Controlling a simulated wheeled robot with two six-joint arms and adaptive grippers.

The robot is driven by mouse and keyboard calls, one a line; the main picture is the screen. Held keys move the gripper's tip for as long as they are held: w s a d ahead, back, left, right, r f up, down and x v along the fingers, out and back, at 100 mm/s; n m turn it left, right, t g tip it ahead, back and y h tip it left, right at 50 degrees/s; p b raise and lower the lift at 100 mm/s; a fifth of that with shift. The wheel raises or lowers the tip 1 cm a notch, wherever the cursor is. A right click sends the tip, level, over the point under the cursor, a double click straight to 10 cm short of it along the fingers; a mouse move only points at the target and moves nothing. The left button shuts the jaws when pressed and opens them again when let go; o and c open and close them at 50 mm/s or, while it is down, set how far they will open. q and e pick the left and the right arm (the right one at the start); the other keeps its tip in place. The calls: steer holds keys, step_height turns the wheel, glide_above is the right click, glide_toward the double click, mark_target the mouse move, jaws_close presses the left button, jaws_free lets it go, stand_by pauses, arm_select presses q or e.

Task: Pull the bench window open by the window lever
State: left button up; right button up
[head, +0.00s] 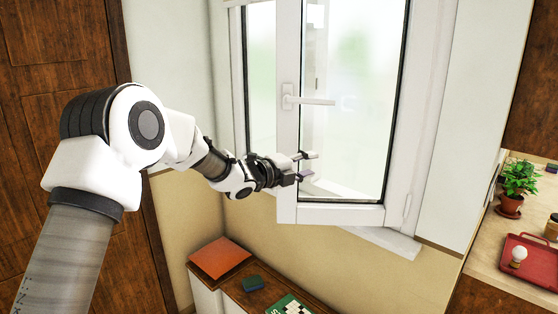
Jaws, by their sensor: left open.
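The window sash (288,185) has a white frame around clear glass. It appears swung partly inward, hinged on its right side, its lower edge standing out over the sill. The white window lever (315,101) is on the sash's left stile, its handle horizontal and pointing right. My left gripper (308,167) is open and empty. It is below the lever, in front of the lower left part of the sash in the picture; whether it touches the sash cannot be told. My right gripper is out of view.
Below the window is a low cabinet with an orange-red item (220,257), a dark blue-green block (253,283) and a green-and-white board (290,305). At right, a shelf holds a potted plant (518,180), a red tray (530,262) and a bulb (518,255). A wooden door (50,100) is at left.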

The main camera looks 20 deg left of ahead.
mark_target(314, 103)
arm_select(q)
step_height(314, 103, up, 15)
steer(key=s+a+t, duration=0.2)
steer(key=s+a, duration=0.1)
steer(key=p+x, duration=0.4)
steer(key=x, duration=0.4)
steer(key=shift+s+r, duration=0.1)
steer(key=shift+r, duration=0.05)
steer(key=shift+w+d+h, duration=0.2)
steer(key=shift+w+h, duration=0.05)
steer(key=shift+h, duration=0.05)
steer(key=shift+c, duration=0.3)
jaws_close()
